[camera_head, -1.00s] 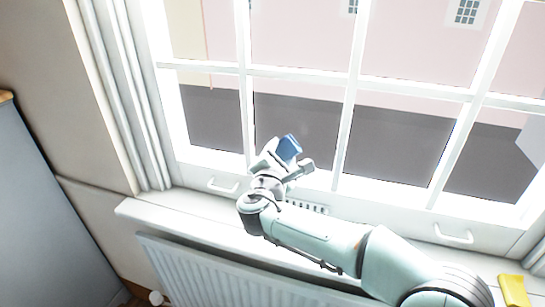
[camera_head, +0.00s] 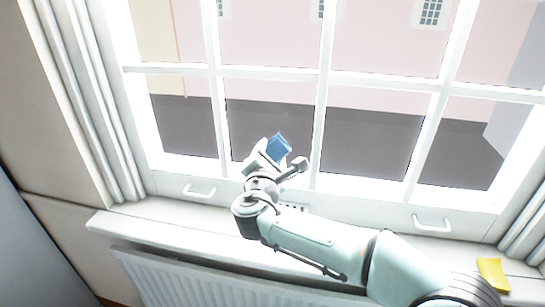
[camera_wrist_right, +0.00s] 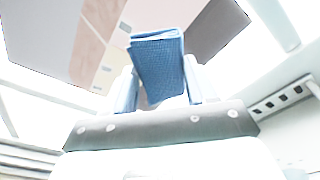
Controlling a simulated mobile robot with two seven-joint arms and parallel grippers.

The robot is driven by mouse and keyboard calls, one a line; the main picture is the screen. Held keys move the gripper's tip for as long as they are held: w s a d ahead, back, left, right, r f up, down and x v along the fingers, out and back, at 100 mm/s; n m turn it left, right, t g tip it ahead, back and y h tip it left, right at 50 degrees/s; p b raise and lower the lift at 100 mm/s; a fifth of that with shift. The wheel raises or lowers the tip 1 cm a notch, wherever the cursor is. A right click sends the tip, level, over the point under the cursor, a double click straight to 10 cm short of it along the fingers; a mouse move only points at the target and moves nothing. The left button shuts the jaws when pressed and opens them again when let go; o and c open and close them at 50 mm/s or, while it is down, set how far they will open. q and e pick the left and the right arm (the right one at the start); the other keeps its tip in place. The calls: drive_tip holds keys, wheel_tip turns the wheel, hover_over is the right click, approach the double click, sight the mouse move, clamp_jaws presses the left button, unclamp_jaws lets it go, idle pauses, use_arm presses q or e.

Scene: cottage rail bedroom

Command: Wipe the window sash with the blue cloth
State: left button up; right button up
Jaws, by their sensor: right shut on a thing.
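The white window sash (camera_head: 323,135) fills the upper middle of the head view, with glazing bars and two handles on its bottom rail. My right gripper (camera_head: 278,160) is in front of the lower panes, left of the middle. It is shut on the folded blue cloth (camera_head: 279,148), which sticks out beyond the fingertips. In the right wrist view the blue cloth (camera_wrist_right: 160,65) is pinched between both fingers. Whether the cloth touches the sash or glass is not clear. My left gripper is not in view.
A white sill (camera_head: 160,235) runs under the window, above a white radiator (camera_head: 170,278). A yellow thing (camera_head: 493,274) lies at the sill's right end. Sash handles (camera_head: 200,190) stick out on the bottom rail. A grey surface (camera_head: 30,250) stands at lower left.

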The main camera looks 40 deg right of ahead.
sight(244, 147)
drive_tip(key=shift+w+a+f+p, duration=0.1)
drive_tip(key=shift+w+a+p, duration=0.4)
drive_tip(key=shift+w+a, duration=0.8)
drive_tip(key=shift+w+a+p, duration=0.45)
drive_tip(key=shift+w+a, duration=0.65)
drive_tip(key=shift+w, duration=0.3)
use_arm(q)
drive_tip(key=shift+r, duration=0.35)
